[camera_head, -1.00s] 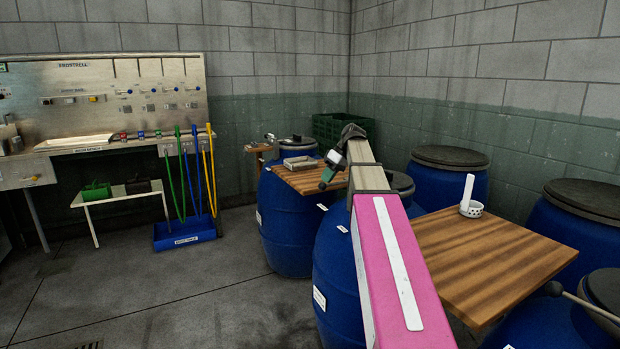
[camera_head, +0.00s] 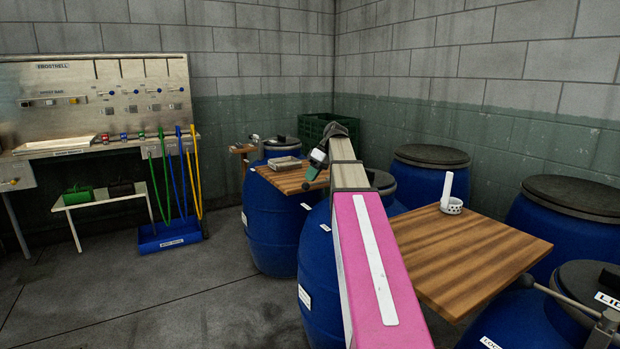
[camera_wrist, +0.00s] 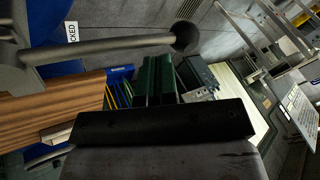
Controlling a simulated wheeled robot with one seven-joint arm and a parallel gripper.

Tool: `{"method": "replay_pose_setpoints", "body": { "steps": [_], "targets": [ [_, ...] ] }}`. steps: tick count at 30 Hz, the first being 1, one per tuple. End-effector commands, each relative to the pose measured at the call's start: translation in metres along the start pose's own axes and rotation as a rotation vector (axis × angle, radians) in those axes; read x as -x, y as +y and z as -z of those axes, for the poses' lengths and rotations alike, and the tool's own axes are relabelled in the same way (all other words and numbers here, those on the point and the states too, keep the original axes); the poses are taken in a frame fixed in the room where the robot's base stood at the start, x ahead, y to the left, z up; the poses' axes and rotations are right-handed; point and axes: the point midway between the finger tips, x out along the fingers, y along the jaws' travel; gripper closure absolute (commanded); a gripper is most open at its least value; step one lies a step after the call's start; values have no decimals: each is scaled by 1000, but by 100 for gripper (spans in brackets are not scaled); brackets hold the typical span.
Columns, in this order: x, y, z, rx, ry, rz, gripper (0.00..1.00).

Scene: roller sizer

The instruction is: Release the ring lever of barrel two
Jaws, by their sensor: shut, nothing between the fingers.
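My gripper (camera_head: 313,174) is at the far end of my pink arm, in front of the middle blue barrel (camera_head: 314,265). In the wrist view its two dark green fingers (camera_wrist: 158,68) are together with nothing between them. A grey lever (camera_wrist: 110,46) with a black ball knob (camera_wrist: 185,36) crosses the upper left of that view, apart from the fingers. A label ending in "CKED" (camera_wrist: 72,32) is on blue beside it. I cannot tell which barrel that lever belongs to. In the head view, my arm hides part of the middle barrel and its rim.
A nearer barrel at bottom right has its own lever (camera_head: 562,299) and a "LID" label (camera_head: 607,299). Another board (camera_head: 270,176) is at left.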

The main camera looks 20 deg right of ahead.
Motion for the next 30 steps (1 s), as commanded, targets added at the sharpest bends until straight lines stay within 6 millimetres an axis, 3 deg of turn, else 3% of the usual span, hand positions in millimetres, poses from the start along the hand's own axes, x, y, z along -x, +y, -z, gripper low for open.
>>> {"method": "replay_pose_setpoints", "body": {
  "steps": [13, 30],
  "targets": [
    [63, 1, 2, 2, 3, -2, 100],
    [68, 0, 2, 2, 3, -1, 100]
  ]
}}
